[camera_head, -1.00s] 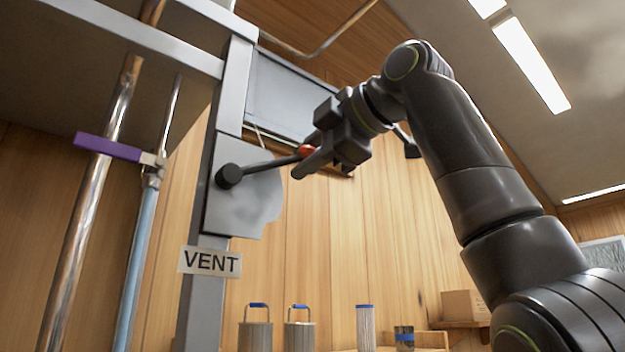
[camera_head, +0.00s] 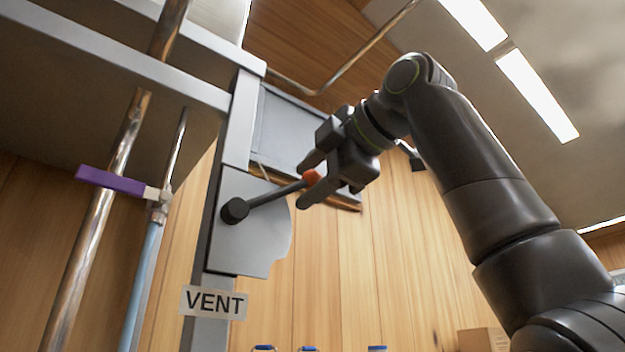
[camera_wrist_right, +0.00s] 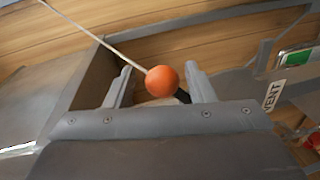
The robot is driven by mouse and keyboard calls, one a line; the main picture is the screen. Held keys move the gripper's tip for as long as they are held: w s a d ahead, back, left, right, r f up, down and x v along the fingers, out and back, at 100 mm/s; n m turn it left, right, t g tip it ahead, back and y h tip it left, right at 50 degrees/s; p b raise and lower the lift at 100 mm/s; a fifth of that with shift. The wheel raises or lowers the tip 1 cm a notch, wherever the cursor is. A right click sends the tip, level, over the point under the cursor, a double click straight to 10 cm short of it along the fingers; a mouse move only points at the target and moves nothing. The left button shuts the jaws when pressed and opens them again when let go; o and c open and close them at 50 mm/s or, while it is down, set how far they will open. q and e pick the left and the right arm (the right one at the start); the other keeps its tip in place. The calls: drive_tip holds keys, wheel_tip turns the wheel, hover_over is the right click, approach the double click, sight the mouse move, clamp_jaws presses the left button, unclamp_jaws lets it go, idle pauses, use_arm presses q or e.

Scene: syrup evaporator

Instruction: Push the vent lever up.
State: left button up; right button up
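The vent lever (camera_head: 275,194) is a dark rod on a round black hub, angled up to the right and ending in an orange knob (camera_head: 311,177). The hub sits on a grey metal plate (camera_head: 250,245) above a VENT label (camera_head: 213,302). My right gripper (camera_head: 303,186) is open at the knob, one finger above and one below the lever's end. In the right wrist view the orange knob (camera_wrist_right: 162,82) lies between the two spread fingers, closer to the right one; I cannot tell whether it touches. My left gripper is out of view.
A purple-handled valve (camera_head: 112,180) and shiny vertical pipes stand at the left. A large metal pan (camera_head: 90,70) overhangs at upper left. A grey panel (camera_head: 288,130) is behind the gripper. Canisters show at the bottom edge.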

drive_tip(key=shift+s+d+b, duration=0.3)
drive_tip(key=shift+s+d, duration=0.1)
drive_tip(key=shift+d, duration=0.05)
drive_tip(key=b+v, duration=0.2)
drive_tip(key=v, duration=1.4)
drive_tip(key=shift+s+r, duration=0.15)
drive_tip(key=shift+s, duration=0.1)
drive_tip(key=shift+w+b, duration=0.15)
drive_tip(key=shift+b, duration=0.15)
